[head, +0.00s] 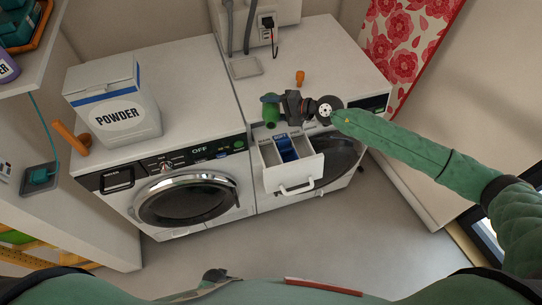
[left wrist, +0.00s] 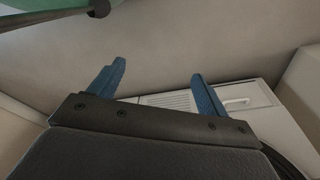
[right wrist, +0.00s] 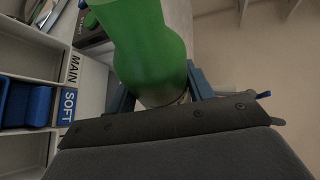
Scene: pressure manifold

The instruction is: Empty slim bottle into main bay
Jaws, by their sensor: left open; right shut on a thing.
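The slim green bottle (head: 271,110) is in my right gripper (head: 281,106), over the back left of the open detergent drawer (head: 304,173). In the right wrist view the bottle (right wrist: 143,40) stands large between the fingers (right wrist: 160,88); its mouth cannot be made out. That view shows the main bay (right wrist: 38,46) beside the label MAIN, with the blue insert (right wrist: 28,103) by the label SOFT. The bottle is apart from the bay in this view. I cannot tell whether liquid flows. My left gripper (left wrist: 155,84) is open and empty.
A small orange piece (head: 300,77) lies on the right machine's top. A POWDER box (head: 113,112) and an orange object (head: 71,137) are on the left machine (head: 168,85). The left machine's round door (head: 187,200) is shut. Floor in front is clear.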

